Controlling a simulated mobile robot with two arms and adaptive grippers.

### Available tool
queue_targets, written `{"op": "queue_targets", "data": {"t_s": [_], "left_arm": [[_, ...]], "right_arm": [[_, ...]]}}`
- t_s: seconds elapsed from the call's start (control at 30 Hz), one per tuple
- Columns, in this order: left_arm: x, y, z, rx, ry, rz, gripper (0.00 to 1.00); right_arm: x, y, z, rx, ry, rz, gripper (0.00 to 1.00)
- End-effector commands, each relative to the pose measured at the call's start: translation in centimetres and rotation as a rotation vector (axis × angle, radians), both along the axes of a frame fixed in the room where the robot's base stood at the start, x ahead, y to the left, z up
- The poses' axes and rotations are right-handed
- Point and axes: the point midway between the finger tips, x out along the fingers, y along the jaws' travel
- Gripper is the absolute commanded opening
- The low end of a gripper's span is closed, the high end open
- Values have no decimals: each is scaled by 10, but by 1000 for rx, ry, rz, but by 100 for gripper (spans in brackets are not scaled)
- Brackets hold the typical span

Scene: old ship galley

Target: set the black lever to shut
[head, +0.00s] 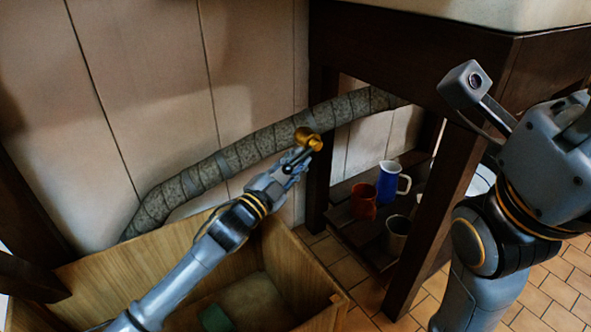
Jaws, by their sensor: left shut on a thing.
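A brass valve (303,134) sits in front of the wrapped pipe, near the middle of the head view. A small dark piece, seemingly the black lever (316,144), shows at its lower right, just above my left fingertips. My left gripper (297,158) reaches up from the lower left and is shut on the lever. The fingers hide part of the lever, so its exact angle cannot be told. My right arm stands at the right; its fingers do not show.
The wrapped pipe (256,147) runs up along the wall. An open wooden crate (120,278) lies below my left arm. A dark table (430,215) stands at right. Its low shelf holds a blue jug (387,184), a reddish mug (362,202) and a grey mug (397,233).

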Motion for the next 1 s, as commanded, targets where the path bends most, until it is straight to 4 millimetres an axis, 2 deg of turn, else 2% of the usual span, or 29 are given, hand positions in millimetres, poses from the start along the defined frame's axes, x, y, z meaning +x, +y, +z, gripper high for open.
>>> {"op": "queue_targets", "data": {"t_s": [0.13, 0.47, 0.5, 0.53, 0.87, 1.0], "left_arm": [[0, -1, -3, -33, -25, 0, 0], [0, -1, -1, -36, -28, 0, 0], [0, -1, -1, -36, -28, 0, 28], [0, -1, -1, -36, -28, 0, 34], [1, -1, 0, -35, -27, 0, 36], [1, 0, 13, -35, -30, 0, 36]], "right_arm": [[-9, 1, 0, -2, -25, -1, 40], [-9, 1, 2, -2, -26, -1, 40], [-9, 1, 2, -2, -26, -1, 40], [-9, 1, 2, -2, -25, -1, 40], [-9, 1, 1, -1, -24, -1, 40], [-9, 0, 1, -1, -24, -1, 40]]}}
